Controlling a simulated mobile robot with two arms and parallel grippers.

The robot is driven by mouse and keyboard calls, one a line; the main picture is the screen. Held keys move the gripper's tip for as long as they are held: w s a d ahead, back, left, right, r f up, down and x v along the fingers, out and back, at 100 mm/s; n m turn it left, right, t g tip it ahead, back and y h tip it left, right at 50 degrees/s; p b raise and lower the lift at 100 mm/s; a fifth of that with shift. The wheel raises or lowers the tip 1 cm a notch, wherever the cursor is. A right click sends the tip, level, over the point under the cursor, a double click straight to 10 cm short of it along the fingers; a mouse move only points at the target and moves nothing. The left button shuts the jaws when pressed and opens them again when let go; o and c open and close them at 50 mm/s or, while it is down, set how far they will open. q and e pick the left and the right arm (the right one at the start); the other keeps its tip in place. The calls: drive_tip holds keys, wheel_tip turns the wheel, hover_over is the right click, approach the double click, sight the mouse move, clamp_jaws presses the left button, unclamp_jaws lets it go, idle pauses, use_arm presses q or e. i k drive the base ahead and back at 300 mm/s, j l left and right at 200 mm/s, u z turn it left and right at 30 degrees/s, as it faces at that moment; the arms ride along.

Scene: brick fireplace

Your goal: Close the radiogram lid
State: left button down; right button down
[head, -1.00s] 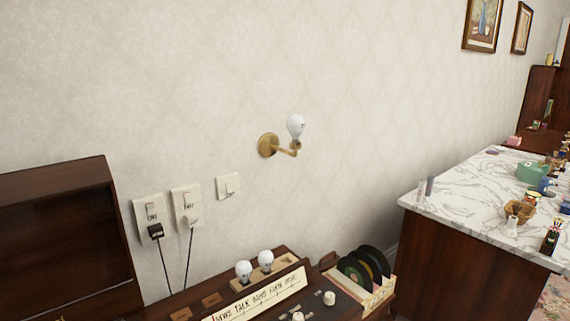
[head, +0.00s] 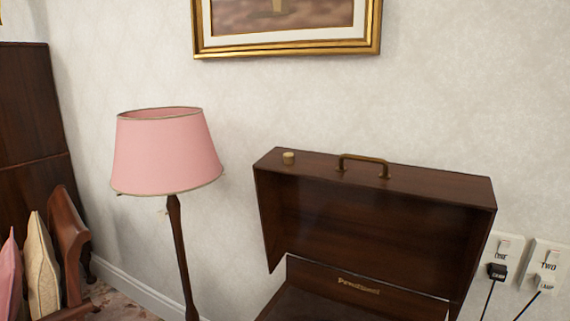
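The radiogram lid (head: 350,220) is dark brown wood and stands raised, its hollow inside facing me, right of centre in the head view. The body's front and lower part are cut off by the bottom of the picture. Neither of my grippers is in view.
A floor lamp with a pink shade (head: 167,152) stands left of the radiogram. A wooden chair (head: 70,245) with cushions is at the far left. Wall switches (head: 504,250) with plugs and cords are at the right. A gold-framed picture (head: 287,45) hangs above.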

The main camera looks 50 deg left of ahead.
sight(425, 230)
drive_tip(key=u, duration=1.1)
drive_tip(key=l+u, duration=0.25)
drive_tip(key=l, duration=0.25)
drive_tip(key=k+l+u, duration=0.2)
drive_tip(key=l, duration=0.25)
drive_tip(key=l+u, duration=0.25)
drive_tip(key=l, duration=0.25)
